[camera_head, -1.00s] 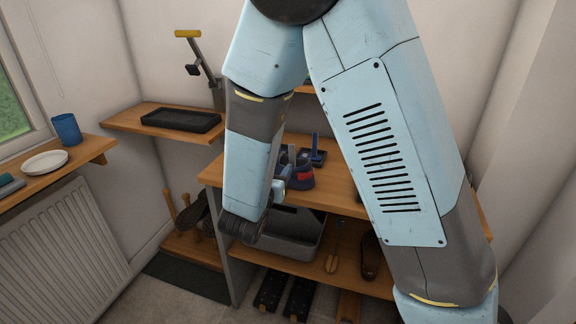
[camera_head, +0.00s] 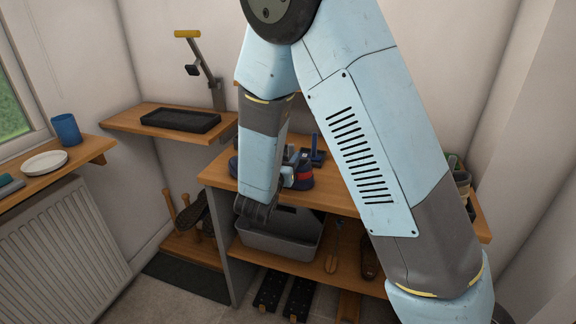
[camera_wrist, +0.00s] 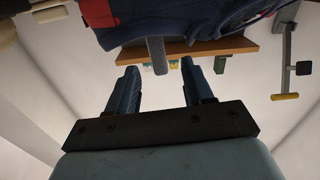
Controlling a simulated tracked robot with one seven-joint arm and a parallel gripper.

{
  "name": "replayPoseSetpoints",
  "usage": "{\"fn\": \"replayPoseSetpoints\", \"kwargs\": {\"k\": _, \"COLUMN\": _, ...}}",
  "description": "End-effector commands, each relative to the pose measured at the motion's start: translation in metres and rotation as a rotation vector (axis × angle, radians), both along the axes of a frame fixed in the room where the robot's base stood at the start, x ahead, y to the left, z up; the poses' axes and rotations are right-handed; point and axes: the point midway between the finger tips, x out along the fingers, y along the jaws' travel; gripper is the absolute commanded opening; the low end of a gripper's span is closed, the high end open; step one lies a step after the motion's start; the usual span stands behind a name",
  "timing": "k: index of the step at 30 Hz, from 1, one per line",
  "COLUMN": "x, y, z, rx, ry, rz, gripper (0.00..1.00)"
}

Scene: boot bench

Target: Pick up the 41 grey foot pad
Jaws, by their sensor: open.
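My gripper (camera_wrist: 157,70) is open in the wrist view, with two dark fingers apart and nothing held between them. A small grey ribbed piece (camera_wrist: 157,56) shows just beyond the fingertips; I cannot tell whether it is the 41 grey foot pad. It shows against a dark blue and red item (camera_wrist: 200,22) that fills the top of that view. In the head view this blue and red item (camera_head: 302,176) sits on the wooden bench top (camera_head: 335,198), partly behind my arm. My gripper is mostly hidden there. No size number is readable.
A grey bin (camera_head: 280,243) stands on the lower shelf below my wrist, with footwear (camera_head: 370,258) to its right. Blue stands (camera_head: 313,150) are at the bench's back. A black tray (camera_head: 181,123) lies on the left wall shelf, near a yellow-handled lever (camera_head: 187,34).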

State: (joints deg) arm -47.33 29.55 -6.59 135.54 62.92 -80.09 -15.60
Motion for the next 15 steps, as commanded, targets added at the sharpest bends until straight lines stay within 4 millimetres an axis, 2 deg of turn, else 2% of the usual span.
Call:
{"fn": "replayPoseSetpoints", "kwargs": {"k": 9, "x": 0.037, "y": -0.014, "z": -0.004, "rx": 0.0, "ry": -0.001, "rz": -0.003, "gripper": 0.51}}
{"fn": "replayPoseSetpoints", "kwargs": {"k": 15, "x": 0.045, "y": -0.016, "z": -0.004, "rx": 0.0, "ry": 0.0, "rz": 0.0, "gripper": 0.51}}
